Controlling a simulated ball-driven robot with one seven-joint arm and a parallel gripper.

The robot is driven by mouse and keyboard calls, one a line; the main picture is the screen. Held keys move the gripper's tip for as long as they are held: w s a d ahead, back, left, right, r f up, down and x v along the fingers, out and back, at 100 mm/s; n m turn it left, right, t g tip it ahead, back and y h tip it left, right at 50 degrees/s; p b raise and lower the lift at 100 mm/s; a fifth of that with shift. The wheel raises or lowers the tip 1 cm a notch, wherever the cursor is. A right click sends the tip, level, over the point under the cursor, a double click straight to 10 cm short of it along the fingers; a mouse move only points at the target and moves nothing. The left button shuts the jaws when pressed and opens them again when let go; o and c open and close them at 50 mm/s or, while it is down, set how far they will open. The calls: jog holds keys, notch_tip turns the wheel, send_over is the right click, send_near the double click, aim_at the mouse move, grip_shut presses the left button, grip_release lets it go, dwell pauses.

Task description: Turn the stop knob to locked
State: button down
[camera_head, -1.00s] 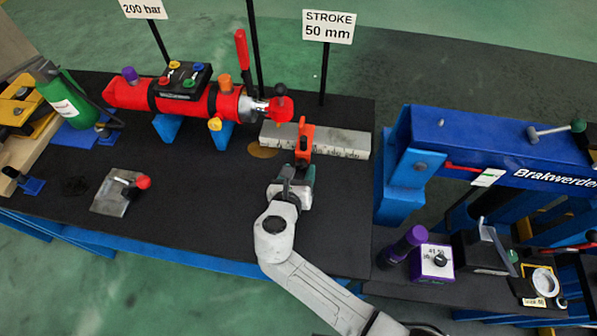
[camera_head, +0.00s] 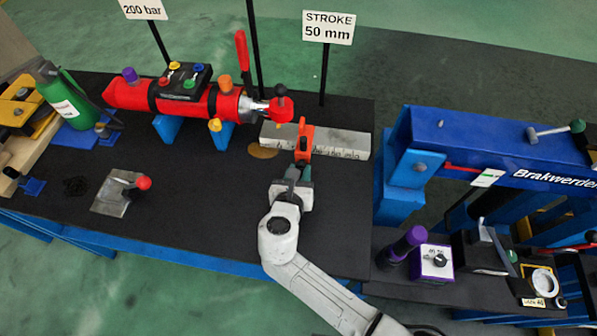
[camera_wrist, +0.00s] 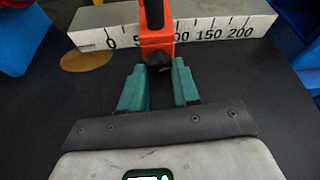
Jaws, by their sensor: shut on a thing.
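The orange stop (camera_head: 305,135) straddles the light grey scale bar (camera_head: 345,146). In the wrist view the orange stop (camera_wrist: 155,15) crosses the scale bar (camera_wrist: 215,22) near its 50 to 100 marks. The black stop knob (camera_wrist: 158,63) is on the near, lower end of the stop. My gripper (camera_wrist: 160,73) has its two green fingers on either side of the knob, shut on it at the fingertips. In the head view my gripper (camera_head: 299,170) reaches up to the stop from the near side. The knob's lock marking cannot be read.
A red cylinder (camera_head: 225,103) with its rod end stands at the back left of the bar. A "STROKE 50 mm" sign (camera_head: 328,27) stands behind the bar. A blue press frame (camera_head: 470,140) rises on the right. The black table left of my arm is mostly clear.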

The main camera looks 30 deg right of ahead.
jog(key=shift+s+d+f+m+t+y+b, duration=0.15)
jog(key=shift+m+t+y, duration=0.15)
jog(key=shift+m, duration=0.2)
jog(key=shift+a+r+m+t+y+b, duration=0.1)
jog(key=shift+m+t+y+b, duration=0.1)
jog(key=shift+m+y, duration=0.25)
jog(key=shift+m, duration=0.25)
jog(key=c, duration=0.8)
grip_release()
jog(key=v, duration=1)
jog(key=shift+s, duration=0.3)
